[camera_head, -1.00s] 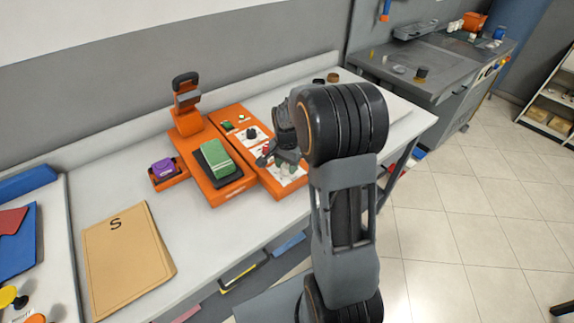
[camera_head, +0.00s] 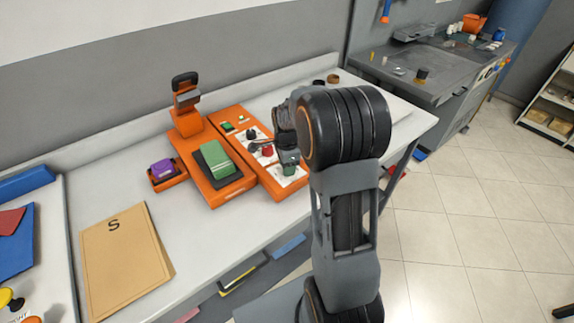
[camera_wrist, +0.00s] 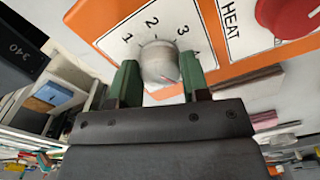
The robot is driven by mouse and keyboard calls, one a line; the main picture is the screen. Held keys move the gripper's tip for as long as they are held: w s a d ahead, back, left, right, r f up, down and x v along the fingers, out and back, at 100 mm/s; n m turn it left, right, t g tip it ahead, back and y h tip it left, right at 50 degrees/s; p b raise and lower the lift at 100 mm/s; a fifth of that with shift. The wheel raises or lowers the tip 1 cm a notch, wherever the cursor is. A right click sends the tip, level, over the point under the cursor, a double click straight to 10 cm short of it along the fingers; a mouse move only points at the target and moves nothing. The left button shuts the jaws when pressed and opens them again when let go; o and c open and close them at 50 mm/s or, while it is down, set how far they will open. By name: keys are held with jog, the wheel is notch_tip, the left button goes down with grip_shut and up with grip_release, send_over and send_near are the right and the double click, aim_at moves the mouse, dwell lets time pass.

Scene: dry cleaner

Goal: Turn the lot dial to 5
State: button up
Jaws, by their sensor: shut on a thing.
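The numbered dial has a round grey knob (camera_wrist: 158,62) on a white plate in the wrist view. The numbers 1, 2 and 3 and part of a 4 show around it. My gripper (camera_wrist: 160,80) has its green fingers on either side of the knob and is shut on it. The near side of the plate is hidden behind the gripper, and I see no 5. Which number the knob points to is unclear. In the head view my gripper (camera_head: 289,158) is over the near end of the orange panel (camera_head: 266,178), largely covering the dial.
A red knob (camera_wrist: 288,14) labelled HEAT is beside the dial; it also shows in the head view (camera_head: 267,150). A black knob (camera_head: 252,134) sits farther back. A green-topped block (camera_head: 215,158) is left of the panel. The tan folder (camera_head: 125,255) lies left on the white counter.

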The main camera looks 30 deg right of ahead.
dwell(0.3)
jog(key=o, duration=0.9)
notch_tip(320, 180, up, 14)
jog(key=shift+f, duration=0.1)
dwell(0.3)
dwell(0.5)
